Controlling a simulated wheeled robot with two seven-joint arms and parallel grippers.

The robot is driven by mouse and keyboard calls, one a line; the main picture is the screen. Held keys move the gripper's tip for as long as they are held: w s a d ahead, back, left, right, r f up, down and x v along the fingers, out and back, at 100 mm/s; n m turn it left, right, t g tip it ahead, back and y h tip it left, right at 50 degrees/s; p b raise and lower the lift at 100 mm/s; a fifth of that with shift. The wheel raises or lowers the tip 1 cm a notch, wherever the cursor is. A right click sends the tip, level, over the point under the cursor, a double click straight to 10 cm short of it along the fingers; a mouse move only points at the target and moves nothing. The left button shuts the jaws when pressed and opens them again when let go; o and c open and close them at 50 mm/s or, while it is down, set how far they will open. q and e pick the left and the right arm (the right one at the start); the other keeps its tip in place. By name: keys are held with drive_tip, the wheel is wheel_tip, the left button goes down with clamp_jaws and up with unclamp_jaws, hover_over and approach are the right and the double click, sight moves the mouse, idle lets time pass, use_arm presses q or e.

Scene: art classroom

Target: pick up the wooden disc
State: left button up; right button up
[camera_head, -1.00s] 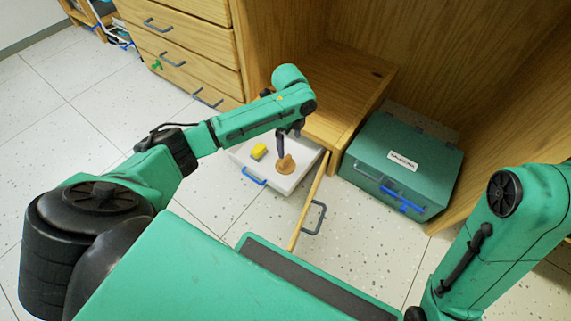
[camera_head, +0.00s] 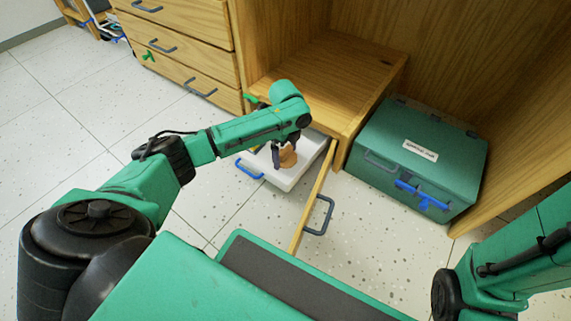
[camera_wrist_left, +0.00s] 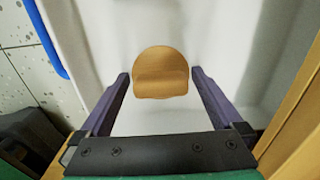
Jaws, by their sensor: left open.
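The wooden disc (camera_head: 289,158) is light brown and is in a white tray-like drawer (camera_head: 285,182) low by the floor. In the left wrist view the disc (camera_wrist_left: 161,70) shows a round top edge and a flat front face, in the middle between the fingertips. My left gripper (camera_head: 284,157) is open, its fingers pointing down into the drawer at the disc. In the wrist view its two dark fingers (camera_wrist_left: 160,76) stand on either side of the disc, with a gap on each side. My right gripper is outside the views; only my right arm shows.
A wooden door with a grey handle (camera_head: 321,216) stands open just right of the drawer. A green box (camera_head: 415,155) with a blue latch is farther right. A wooden cabinet (camera_head: 325,75) rises behind. Tiled floor lies free to the left.

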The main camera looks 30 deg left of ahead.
use_arm(q)
drive_tip(key=shift+r, duration=0.1)
drive_tip(key=shift+p, duration=0.3)
drive_tip(key=c, duration=1.1)
